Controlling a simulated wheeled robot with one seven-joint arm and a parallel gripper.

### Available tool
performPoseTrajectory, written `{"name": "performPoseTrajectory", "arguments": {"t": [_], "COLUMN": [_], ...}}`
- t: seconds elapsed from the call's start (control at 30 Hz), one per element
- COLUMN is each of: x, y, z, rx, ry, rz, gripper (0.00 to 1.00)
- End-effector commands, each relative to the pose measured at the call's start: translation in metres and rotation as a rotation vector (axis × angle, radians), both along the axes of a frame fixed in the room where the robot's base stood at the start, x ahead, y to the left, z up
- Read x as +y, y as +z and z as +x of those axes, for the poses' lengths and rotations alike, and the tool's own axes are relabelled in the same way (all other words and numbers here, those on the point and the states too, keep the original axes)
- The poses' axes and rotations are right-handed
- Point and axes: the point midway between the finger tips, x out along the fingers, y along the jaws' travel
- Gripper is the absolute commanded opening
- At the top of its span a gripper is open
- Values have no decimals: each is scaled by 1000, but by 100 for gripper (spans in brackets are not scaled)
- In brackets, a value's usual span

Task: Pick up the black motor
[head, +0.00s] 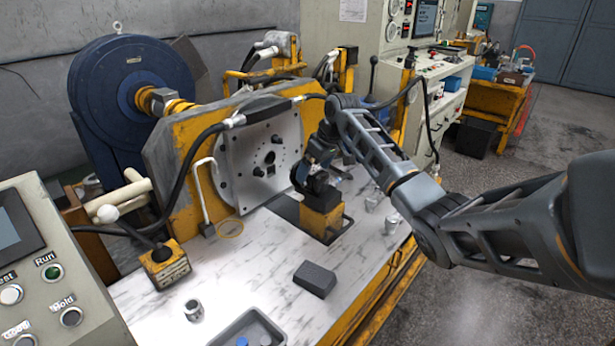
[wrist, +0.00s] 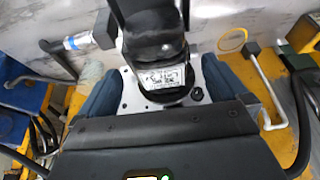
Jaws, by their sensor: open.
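The black motor (wrist: 152,45) shows in the wrist view, with a pale label plate on its dark body and a silver flange around its lower part. My gripper (wrist: 162,84) is open, with one blue-grey finger on each side of the motor. Parts of the silver flange show between the fingers and the motor body, so the fingers look apart from it. In the head view my gripper (head: 318,165) is at the dark motor (head: 313,186) above a yellow stand (head: 321,219). My arm partly hides the motor there.
An upright silver plate (head: 262,160) in a yellow frame stands just left of my gripper. A black hose (head: 185,165) loops beside it. A dark block (head: 315,279), a small metal cylinder (head: 194,310) and a grey tray (head: 222,338) are on the marble-like table (head: 250,275).

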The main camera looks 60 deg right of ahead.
Motion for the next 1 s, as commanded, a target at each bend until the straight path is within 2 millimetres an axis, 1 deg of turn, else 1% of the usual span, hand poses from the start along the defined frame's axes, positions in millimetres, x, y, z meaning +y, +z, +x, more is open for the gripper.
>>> {"name": "performPoseTrajectory", "arguments": {"t": [0.17,0.3,0.4,0.5,0.7,1.0], "x": [0,-1,-2,-2,-2,-2], "y": [-17,-37,-45,-49,-49,-49], "z": [10,19,22,24,24,24], "rx": [3,1,1,0,-1,0], "ry": [0,0,1,0,0,0], "rz": [2,1,0,0,0,0], "gripper": [100,100,100,100,99,70]}}
